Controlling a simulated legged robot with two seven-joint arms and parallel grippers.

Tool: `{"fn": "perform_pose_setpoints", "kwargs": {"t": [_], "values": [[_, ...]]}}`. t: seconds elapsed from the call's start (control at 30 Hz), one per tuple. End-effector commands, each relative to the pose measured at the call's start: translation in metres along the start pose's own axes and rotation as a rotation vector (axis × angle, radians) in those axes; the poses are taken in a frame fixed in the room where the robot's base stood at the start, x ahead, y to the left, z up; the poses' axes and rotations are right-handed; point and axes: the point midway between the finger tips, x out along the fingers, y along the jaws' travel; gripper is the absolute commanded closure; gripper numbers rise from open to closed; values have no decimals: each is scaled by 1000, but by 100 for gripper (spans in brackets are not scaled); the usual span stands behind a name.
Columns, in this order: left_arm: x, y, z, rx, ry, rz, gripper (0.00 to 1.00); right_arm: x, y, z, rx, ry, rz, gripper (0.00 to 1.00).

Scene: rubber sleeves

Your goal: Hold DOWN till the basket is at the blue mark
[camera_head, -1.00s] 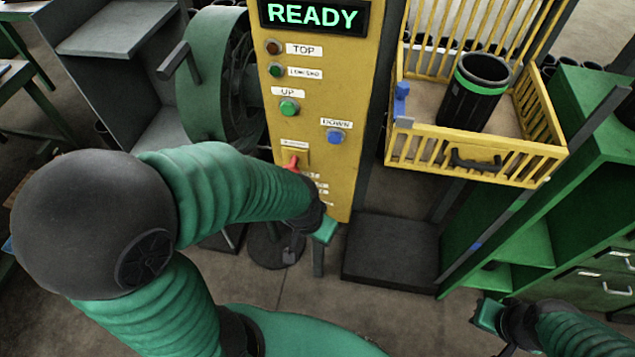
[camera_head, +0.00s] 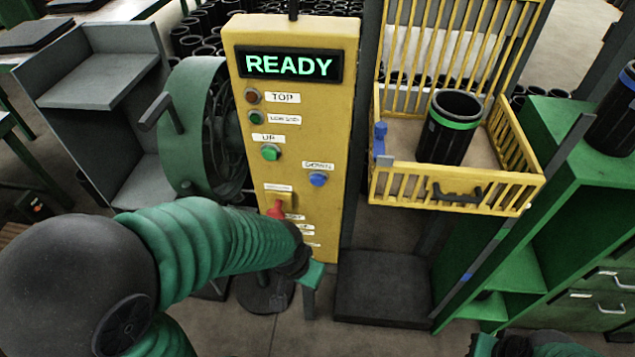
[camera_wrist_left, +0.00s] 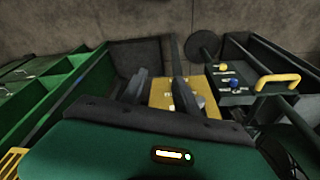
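The yellow control panel (camera_head: 335,215) shows READY and carries a blue DOWN button (camera_head: 318,180), a green UP button (camera_head: 271,153) and a red switch (camera_head: 276,210). The yellow basket (camera_head: 410,187) hangs raised on its rails and holds a black sleeve (camera_head: 447,145) with a green band. The blue mark (camera_head: 467,277) is on the right-hand rail, below the basket. My left gripper (camera_head: 310,290) is below and apart from the DOWN button; its fingers look parted and empty in the left wrist view (camera_wrist_left: 160,92). My right gripper (camera_head: 482,345) is partly cut off at the bottom edge.
A dark platform (camera_head: 383,287) lies below the basket. A green shelf unit (camera_head: 560,215) stands at right, with another black sleeve (camera_head: 612,125) on it. The space before the panel's button face looks clear.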

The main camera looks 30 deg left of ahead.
Motion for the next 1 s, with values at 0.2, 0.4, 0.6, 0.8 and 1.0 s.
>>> {"fn": "perform_pose_setpoints", "kwargs": {"t": [0.2, 0.4, 0.6, 0.8, 1.0], "values": [[0, 0, 0, 0, 0, 0, 70, 0, 0, 0, 0, 0, 0, 100], [0, 0, 0, 0, 0, 0, 96, 0, 0, 0, 0, 0, 0, 100], [0, 0, 0, 0, 0, 0, 100, 0, 0, 0, 0, 0, 0, 100], [0, 0, 0, 0, 0, 0, 100, 0, 0, 0, 0, 0, 0, 100], [0, 0, 0, 0, 0, 0, 100, 0, 0, 0, 0, 0, 0, 100]]}}
